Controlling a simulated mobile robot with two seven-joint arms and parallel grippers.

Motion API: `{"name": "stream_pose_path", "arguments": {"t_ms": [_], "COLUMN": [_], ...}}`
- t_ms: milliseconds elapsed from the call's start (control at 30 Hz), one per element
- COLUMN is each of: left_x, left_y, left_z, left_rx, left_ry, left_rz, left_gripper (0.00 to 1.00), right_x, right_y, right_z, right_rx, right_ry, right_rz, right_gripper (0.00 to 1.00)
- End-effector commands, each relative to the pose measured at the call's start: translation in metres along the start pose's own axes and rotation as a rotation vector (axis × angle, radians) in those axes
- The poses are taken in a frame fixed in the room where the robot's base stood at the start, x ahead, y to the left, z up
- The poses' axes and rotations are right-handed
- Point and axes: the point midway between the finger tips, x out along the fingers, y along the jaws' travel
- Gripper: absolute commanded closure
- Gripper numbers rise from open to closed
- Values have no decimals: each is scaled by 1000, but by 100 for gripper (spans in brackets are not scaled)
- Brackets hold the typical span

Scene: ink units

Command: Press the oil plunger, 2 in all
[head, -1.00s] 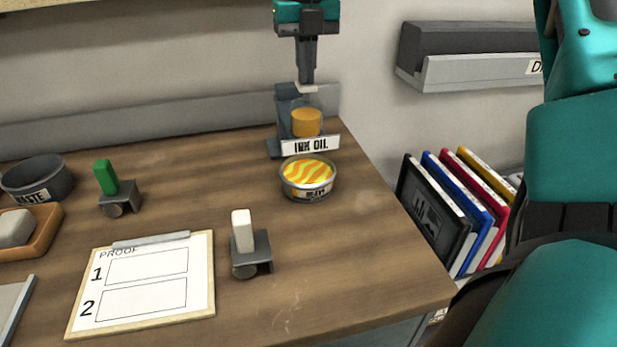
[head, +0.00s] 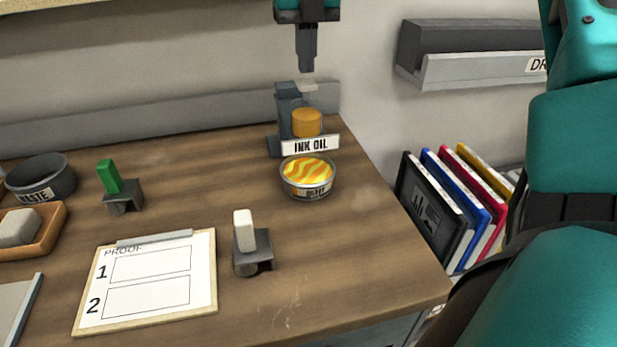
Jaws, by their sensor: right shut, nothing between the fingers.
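The ink oil dispenser (head: 287,110) stands at the back right of the table, with an amber oil body and an "INK OIL" label (head: 310,145) on its front. A pale plunger top (head: 306,85) shows above it. My right gripper (head: 306,70) is shut and empty, pointing down just above the plunger top, with a small gap seeming to lie between them. A round tin (head: 308,178) with orange and yellow wavy contents sits right below the label. My left gripper is not in view.
A white-handled stamp (head: 252,250), a green-handled stamp (head: 122,195) and a proof clipboard (head: 205,250) lie on the table. A waste bowl (head: 45,180) and an orange tray (head: 60,225) are at left. Coloured frames (head: 440,215) stand beyond the right edge.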

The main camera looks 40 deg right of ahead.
Motion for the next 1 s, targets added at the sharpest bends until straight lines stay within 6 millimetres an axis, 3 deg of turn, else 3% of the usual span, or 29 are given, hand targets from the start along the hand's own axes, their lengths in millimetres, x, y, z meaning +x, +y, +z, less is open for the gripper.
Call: {"name": "stream_pose_path", "arguments": {"t_ms": [167,500,1000], "left_x": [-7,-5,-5], "left_y": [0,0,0], "left_z": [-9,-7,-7], "left_rx": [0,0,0], "left_ry": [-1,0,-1], "left_rz": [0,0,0], "left_gripper": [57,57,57], "right_x": [-22,-51,-57], "right_y": [0,0,0], "right_z": [0,0,0], "right_rx": [0,1,0], "right_ry": [-3,-3,-1], "right_rz": [0,0,0], "right_gripper": [100,100,100]}}
